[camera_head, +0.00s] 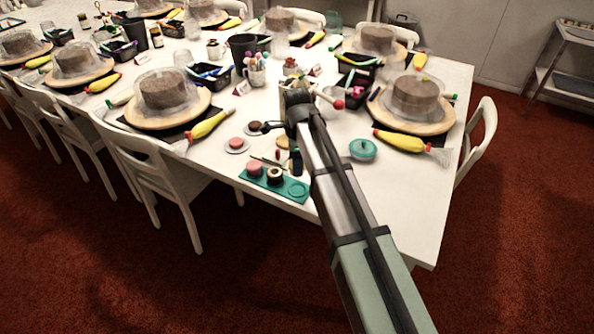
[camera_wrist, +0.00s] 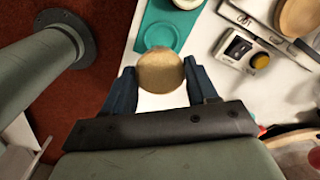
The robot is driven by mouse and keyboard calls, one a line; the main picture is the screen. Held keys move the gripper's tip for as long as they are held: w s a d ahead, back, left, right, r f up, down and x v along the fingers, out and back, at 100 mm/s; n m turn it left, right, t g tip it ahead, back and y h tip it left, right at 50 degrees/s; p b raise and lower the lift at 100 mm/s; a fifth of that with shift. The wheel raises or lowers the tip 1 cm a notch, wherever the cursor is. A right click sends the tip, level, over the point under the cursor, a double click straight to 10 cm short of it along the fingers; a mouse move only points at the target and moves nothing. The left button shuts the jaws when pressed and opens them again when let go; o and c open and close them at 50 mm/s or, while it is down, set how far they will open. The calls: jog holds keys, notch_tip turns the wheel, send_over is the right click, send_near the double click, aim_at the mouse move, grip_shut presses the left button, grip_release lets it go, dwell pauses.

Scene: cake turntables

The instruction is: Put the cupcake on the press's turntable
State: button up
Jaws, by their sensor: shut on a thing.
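My gripper (camera_wrist: 158,88) is shut on a round tan cupcake (camera_wrist: 160,70), with one dark blue finger on each side of it. I see its plain round top in the wrist view. In the head view my gripper (camera_head: 296,163) is near the front table edge, beside the teal tray (camera_head: 298,189), and the held cupcake cannot be made out. The tray's empty ring (camera_wrist: 160,36) shows just past the cupcake in the wrist view. A small wooden disc (camera_wrist: 300,16) is at the upper right there. I cannot tell which thing is the press.
A small device with a yellow button (camera_wrist: 240,47) lies near the gripper. Covered cakes (camera_head: 415,94), piping bags (camera_head: 400,141) and a teal round pot (camera_head: 363,149) stand around. The table's right front is clear.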

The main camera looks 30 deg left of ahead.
jog(key=shift+r, duration=0.5)
jog(key=shift+w+r, duration=0.2)
jog(key=shift+w, duration=0.05)
jog(key=w+a+r+n, duration=0.2)
jog(key=w+a+r, duration=0.1)
jog(key=w+a, duration=1.25)
jog(key=shift+n, duration=0.8)
jog(key=shift+w+d+f, duration=0.25)
jog(key=shift+f, duration=1.35)
jog(key=shift+w+d+f, duration=0.2)
jog(key=shift+d+f, duration=0.1)
jog(key=shift+f, duration=1.35)
jog(key=shift+w+d+f, duration=0.25)
jog(key=shift+f, duration=1.35)
jog(key=shift+f, duration=0.15)
jog(key=o, duration=1.1)
jog(key=shift+c, duration=0.2)
